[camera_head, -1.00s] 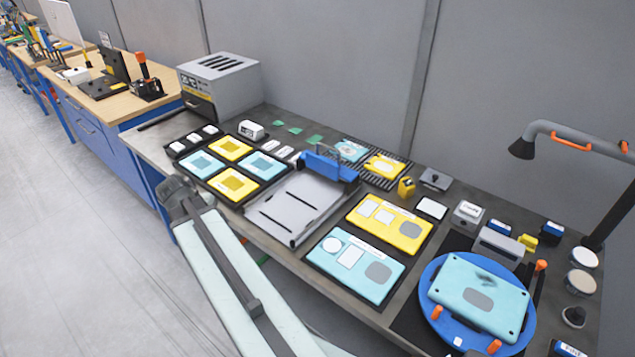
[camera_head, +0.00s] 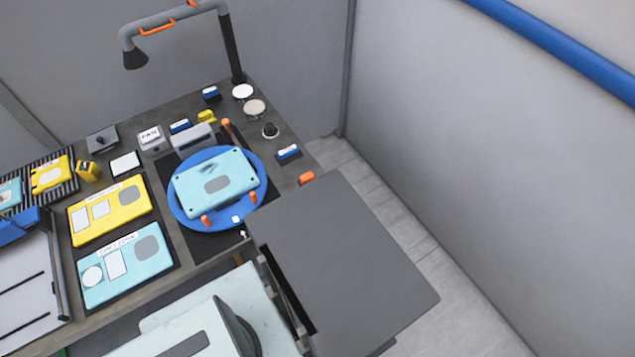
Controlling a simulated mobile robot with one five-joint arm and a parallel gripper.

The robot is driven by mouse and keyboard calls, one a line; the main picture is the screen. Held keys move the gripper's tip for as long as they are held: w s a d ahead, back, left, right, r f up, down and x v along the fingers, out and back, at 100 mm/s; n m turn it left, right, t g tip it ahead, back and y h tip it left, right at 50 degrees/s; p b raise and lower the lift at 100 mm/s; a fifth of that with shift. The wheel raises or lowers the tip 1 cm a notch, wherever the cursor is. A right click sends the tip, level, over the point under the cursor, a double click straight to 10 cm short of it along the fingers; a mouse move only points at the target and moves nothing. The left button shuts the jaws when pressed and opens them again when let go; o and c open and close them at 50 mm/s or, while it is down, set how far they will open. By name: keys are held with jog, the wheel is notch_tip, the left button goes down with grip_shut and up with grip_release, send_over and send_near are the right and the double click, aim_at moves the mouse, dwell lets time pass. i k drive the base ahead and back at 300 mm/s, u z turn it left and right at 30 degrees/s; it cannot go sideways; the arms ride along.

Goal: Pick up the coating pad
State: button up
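No label that I can read marks the coating pad. Candidates are a white round pad (camera_head: 242,91) and a beige round pad (camera_head: 254,107) at the bench's back right corner, and small blue blocks with white tops, one at the right edge (camera_head: 288,152), one farther back (camera_head: 211,94) and one beside the grey boxes (camera_head: 180,126). I cannot tell which is the pad. Part of my pale arm shows at the bottom. My gripper is not in view, so its state and any contents are hidden.
A blue round turntable (camera_head: 178,207) with orange clamps carries a light blue panel (camera_head: 215,184). A lamp (camera_head: 135,58) arches over the back. A black knob (camera_head: 270,130) stands near the blocks. A flat dark grey panel (camera_head: 345,265) lies at the bench's front right. Floor shows beyond it.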

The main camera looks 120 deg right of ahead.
aim_at(308, 177)
jog(key=z, duration=1.05)
jog(key=i, duration=0.1)
jog(key=z, duration=3.2)
jog(key=k, duration=0.85)
jog(key=z, duration=0.25)
jog(key=i, duration=0.85)
jog(key=u, duration=0.05)
